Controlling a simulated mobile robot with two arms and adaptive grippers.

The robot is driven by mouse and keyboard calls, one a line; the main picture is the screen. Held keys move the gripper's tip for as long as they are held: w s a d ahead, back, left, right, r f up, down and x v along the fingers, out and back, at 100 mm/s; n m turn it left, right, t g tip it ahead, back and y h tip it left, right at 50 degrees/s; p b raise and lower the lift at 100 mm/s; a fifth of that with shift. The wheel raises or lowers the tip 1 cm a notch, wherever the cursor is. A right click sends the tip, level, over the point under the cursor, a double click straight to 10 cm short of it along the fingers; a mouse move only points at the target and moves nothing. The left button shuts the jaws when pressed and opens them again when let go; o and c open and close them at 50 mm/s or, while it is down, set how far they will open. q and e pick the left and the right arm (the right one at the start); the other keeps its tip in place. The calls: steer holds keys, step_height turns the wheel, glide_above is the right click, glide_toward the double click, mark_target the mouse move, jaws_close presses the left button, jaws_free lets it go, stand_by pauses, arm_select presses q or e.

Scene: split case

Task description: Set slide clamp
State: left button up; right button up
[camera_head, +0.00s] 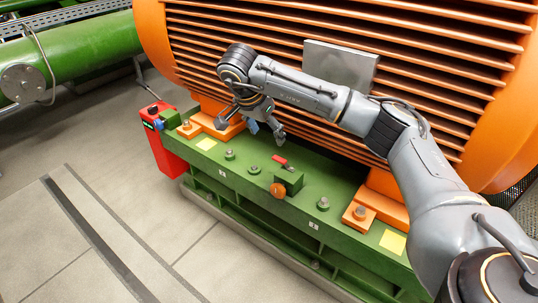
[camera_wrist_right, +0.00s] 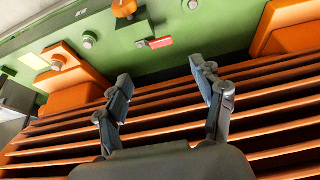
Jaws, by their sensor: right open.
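A small green block with a red lever (camera_head: 280,160) on top and an orange round knob (camera_head: 278,190) on its front stands on the green base rail (camera_head: 238,183). It looks like the slide clamp. In the right wrist view the red lever (camera_wrist_right: 160,42) lies beyond my fingertips, with the orange knob (camera_wrist_right: 124,8) further off. My right gripper (camera_head: 252,125) is open and empty, above the rail, to the left of and apart from the lever. It also shows in the right wrist view (camera_wrist_right: 160,75), fingers spread. My left gripper is out of view.
A large orange finned motor housing (camera_head: 430,60) rises close behind the rail. Orange feet with bolts (camera_head: 361,213) and several studs stand along the rail. A red box (camera_head: 165,145) is at its left end. The floor (camera_head: 120,210) in front is clear.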

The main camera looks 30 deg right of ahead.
steer(key=b, duration=0.1)
glide_above(277, 160)
steer(key=s+a, duration=0.1)
steer(key=a, duration=0.2)
step_height(277, 160, down, 7)
steer(key=b+x, duration=0.1)
steer(key=x, duration=0.3)
steer(key=shift+s+d+r, duration=0.1)
steer(key=shift+s+d, duration=0.05)
steer(key=shift+d, duration=0.05)
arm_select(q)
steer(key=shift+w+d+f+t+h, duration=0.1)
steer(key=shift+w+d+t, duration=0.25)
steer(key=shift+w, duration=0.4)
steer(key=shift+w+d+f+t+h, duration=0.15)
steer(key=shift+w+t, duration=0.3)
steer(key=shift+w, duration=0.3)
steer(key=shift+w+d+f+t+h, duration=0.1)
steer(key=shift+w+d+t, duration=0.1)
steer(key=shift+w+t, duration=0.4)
arm_select(e)
steer(key=shift+d+f, duration=0.2)
steer(key=shift+f, duration=0.3)
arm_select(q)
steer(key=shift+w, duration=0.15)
arm_select(e)
jaws_close()
